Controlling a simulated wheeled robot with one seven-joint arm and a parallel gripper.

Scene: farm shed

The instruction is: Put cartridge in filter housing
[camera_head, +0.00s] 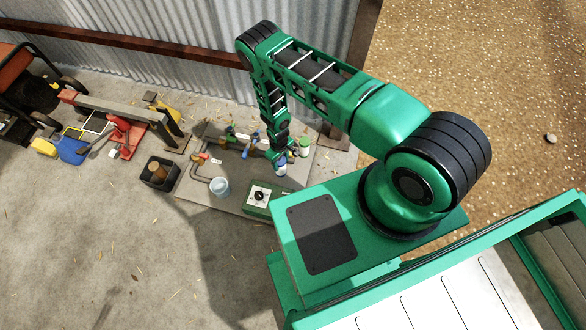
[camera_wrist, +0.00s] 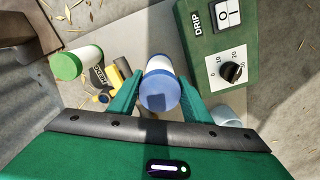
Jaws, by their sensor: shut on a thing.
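My gripper (camera_head: 280,156) reaches down over the grey board. In the wrist view its two green fingers (camera_wrist: 157,92) are on either side of a white cylinder with a blue end (camera_wrist: 160,94), which looks like the cartridge, and are shut on it. It also shows under my gripper in the head view (camera_head: 281,169). A pale blue, round, cup-like vessel (camera_head: 219,187), probably the filter housing, stands on the board to the left of my gripper. Only part of it shows at the right in the wrist view (camera_wrist: 229,116). Its inside is not clear.
A green drip controller box (camera_head: 262,197) with a dial is near the vessel. A second white cylinder with a green end (camera_head: 304,146) stands right of my gripper. Pipes with a red-handled valve (camera_head: 201,158) lie left. A dark bin (camera_head: 160,173) holds a brown cylinder.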

